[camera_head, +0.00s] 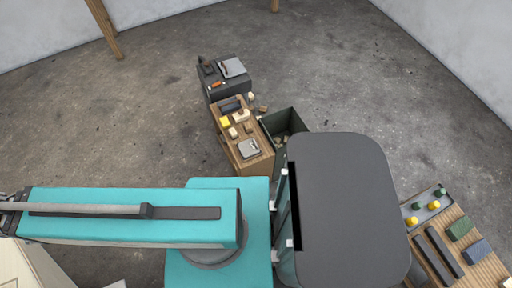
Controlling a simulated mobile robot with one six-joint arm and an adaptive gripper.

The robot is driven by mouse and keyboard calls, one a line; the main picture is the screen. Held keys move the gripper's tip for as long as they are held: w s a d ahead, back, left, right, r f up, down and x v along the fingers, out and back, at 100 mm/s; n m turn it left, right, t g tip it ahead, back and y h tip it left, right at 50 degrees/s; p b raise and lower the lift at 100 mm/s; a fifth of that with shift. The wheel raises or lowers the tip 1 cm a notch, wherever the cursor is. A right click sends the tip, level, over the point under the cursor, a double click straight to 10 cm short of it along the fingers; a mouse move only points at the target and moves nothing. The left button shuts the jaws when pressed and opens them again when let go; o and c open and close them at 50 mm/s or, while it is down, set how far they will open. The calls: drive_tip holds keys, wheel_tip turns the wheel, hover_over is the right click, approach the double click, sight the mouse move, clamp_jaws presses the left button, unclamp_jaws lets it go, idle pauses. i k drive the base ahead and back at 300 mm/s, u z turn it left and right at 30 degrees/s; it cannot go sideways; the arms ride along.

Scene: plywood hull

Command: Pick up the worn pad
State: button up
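I cannot tell which thing is the worn pad; the items are small. On the wooden bench (229,146) in the middle lie a yellow block (225,121), pale blocks (241,116), a dark item (231,105) and a grey square device (249,148). On the slatted wooden table (432,232) at the right lie a green block (460,228), a blue-grey block (477,252) and two long dark bars (444,251). My gripper is not in view; my teal arm stretches to the left edge.
A dark cabinet (217,92) with tools on top stands behind the bench. An open green bin (291,117) with items inside stands beside it. A grey tray (421,212) holds yellow and green knobs. Wooden posts (104,27) stand at the back.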

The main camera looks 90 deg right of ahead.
sight(249, 148)
drive_tip(key=z, duration=1.4)
drive_tip(key=i, duration=0.1)
drive_tip(key=z, duration=2.45)
drive_tip(key=k, duration=0.25)
drive_tip(key=z, duration=0.05)
